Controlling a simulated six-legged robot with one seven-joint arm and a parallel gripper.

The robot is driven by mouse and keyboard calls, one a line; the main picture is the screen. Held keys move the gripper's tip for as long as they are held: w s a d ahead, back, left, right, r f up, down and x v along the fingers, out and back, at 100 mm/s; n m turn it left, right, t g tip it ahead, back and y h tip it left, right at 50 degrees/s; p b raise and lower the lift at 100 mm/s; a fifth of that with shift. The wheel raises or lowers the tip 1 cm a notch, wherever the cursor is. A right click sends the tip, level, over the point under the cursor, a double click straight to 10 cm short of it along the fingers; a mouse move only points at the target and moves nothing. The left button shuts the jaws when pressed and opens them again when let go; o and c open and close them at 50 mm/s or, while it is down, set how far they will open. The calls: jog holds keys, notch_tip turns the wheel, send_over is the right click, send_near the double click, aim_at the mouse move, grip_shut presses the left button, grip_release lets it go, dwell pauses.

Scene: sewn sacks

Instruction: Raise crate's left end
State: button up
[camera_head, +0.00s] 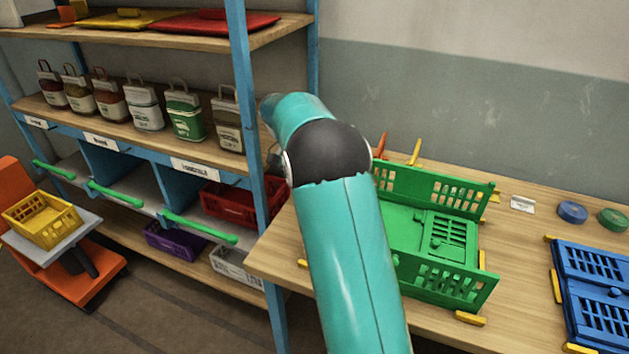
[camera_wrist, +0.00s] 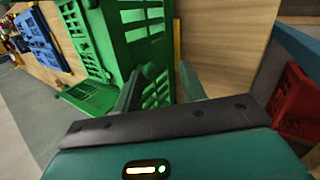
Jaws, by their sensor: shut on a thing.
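The green crate (camera_head: 435,282) is on the wooden table in the head view, partly behind my arm. Its slotted far and near walls stand up, and a green panel with a latch (camera_head: 447,236) lies flat between them. Its left end is hidden behind my arm in that view. In the wrist view the green crate (camera_wrist: 84,38) fills the upper left, with a slotted green part between the fingers. My gripper (camera_wrist: 160,86) is shut on that part, at the crate's left end. The fingers do not show in the head view.
Yellow blocks (camera_head: 471,318) sit around the crate on the table (camera_head: 520,270). A blue crate (camera_head: 590,265) lies at the right, near blue and green round items (camera_head: 572,212). A blue-framed shelf (camera_head: 250,130) with several sacks stands close left. A red crate (camera_head: 232,200) is below.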

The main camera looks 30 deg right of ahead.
jog(key=s+a+r, duration=0.2)
jog(key=s+r, duration=0.4)
jog(key=s+a+r, duration=0.2)
jog(key=s+r, duration=0.5)
jog(key=shift+a, duration=0.3)
jog(key=shift+s, duration=0.15)
jog(key=s+a+f+n+t+y, duration=0.3)
jog(key=s+a+n+t, duration=0.6)
jog(key=s+a+t, duration=0.2)
jog(key=s+a, duration=0.2)
jog(key=a, duration=0.1)
jog(key=shift+s+a+f, duration=0.2)
jog(key=shift+s+a, duration=0.15)
jog(key=shift+a, duration=0.1)
